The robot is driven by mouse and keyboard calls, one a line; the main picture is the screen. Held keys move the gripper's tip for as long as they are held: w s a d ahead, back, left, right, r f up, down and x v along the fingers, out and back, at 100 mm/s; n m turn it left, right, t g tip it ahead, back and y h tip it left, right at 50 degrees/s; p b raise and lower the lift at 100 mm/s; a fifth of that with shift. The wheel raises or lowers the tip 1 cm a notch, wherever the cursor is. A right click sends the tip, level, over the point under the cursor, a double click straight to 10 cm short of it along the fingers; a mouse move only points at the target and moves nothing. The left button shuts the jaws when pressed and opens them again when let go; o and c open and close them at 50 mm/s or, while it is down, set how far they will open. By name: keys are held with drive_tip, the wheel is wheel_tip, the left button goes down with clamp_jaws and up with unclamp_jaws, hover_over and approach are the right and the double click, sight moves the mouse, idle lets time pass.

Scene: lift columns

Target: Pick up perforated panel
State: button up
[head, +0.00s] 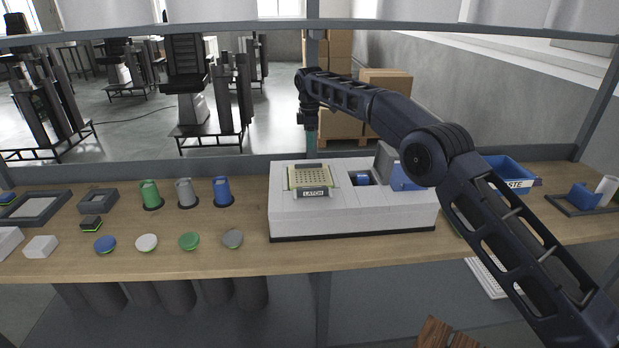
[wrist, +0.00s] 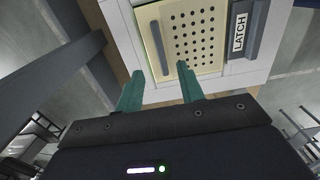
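The perforated panel (head: 309,176) is a yellowish plate with rows of small holes. It lies in the top left part of the white box-shaped fixture (head: 350,213), behind a grey block marked LATCH (head: 314,193). In the wrist view the panel (wrist: 194,38) is at the top, with the LATCH block (wrist: 245,30) on its right and a narrow raised bar on its left. My gripper (head: 309,122) is above the back of the fixture, apart from the panel. In the wrist view its two green fingers (wrist: 158,80) are spread with nothing between them.
Right of the panel, the fixture has a recess with a blue part (head: 361,179) and a raised grey lid (head: 386,160). Coloured cylinders (head: 186,193) and round discs (head: 146,242) stand left on the wooden table. A blue bin (head: 505,172) is at right, partly behind my arm.

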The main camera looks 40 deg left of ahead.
sight(310, 175)
drive_tip(key=f, duration=0.9)
drive_tip(key=shift+s+a, duration=0.15)
drive_tip(key=shift+a, duration=0.05)
drive_tip(key=shift+r, duration=0.1)
clamp_jaws()
